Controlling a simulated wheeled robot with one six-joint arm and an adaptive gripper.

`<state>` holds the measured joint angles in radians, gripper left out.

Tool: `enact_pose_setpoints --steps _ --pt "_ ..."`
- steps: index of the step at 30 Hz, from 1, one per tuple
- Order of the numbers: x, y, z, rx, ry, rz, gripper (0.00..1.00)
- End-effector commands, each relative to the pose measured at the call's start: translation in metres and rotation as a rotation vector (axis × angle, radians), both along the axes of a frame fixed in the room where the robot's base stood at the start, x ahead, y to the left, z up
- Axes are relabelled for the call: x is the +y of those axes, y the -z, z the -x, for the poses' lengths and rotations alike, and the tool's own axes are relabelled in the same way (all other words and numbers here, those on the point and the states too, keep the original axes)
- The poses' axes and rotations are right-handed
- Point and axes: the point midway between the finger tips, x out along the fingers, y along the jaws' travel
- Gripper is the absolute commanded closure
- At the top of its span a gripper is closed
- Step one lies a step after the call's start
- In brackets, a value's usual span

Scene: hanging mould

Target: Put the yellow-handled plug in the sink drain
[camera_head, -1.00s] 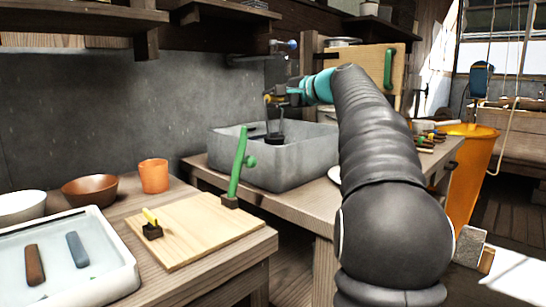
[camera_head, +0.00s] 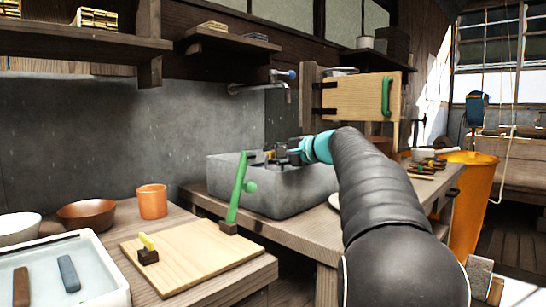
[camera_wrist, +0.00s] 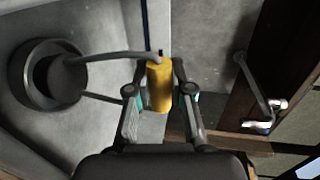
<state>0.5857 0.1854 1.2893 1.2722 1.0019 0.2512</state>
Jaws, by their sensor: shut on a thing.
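In the wrist view, my gripper (camera_wrist: 158,66) is shut on the yellow handle (camera_wrist: 159,88) of the plug, with a finger on each side. Grey wire arms run from the handle to a dark round plug body (camera_wrist: 40,78), which lies over the sink's floor. The drain is not distinguishable; whether the plug sits in it I cannot tell. In the head view, my gripper (camera_head: 278,156) is low at the grey stone sink (camera_head: 290,194), and the sink's wall hides the plug body.
A green lever (camera_head: 237,190) stands in front of the sink. A cutting board (camera_head: 195,255) holds a small black block with a yellow grip (camera_head: 148,248). An orange cup (camera_head: 152,202), a brown bowl (camera_head: 86,214) and a white tray (camera_head: 105,268) are at left. A tap (camera_head: 262,86) hangs above the sink.

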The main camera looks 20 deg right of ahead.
Motion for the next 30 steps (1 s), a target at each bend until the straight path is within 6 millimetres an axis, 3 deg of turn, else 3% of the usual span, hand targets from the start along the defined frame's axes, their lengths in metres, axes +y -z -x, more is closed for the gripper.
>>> enact_pose_setpoints --steps 15,16,17,26,30 --pt "0.000 0.018 0.000 0.011 -0.005 0.000 1.00" --pt "0.000 0.018 0.000 0.012 -0.005 0.000 0.72" --pt "0.000 0.019 -0.001 0.013 -0.005 0.001 0.69" --pt "-0.001 0.020 -0.001 0.014 -0.005 -0.001 0.69" --pt "-0.001 0.009 -0.001 0.014 -0.005 -0.001 0.69"
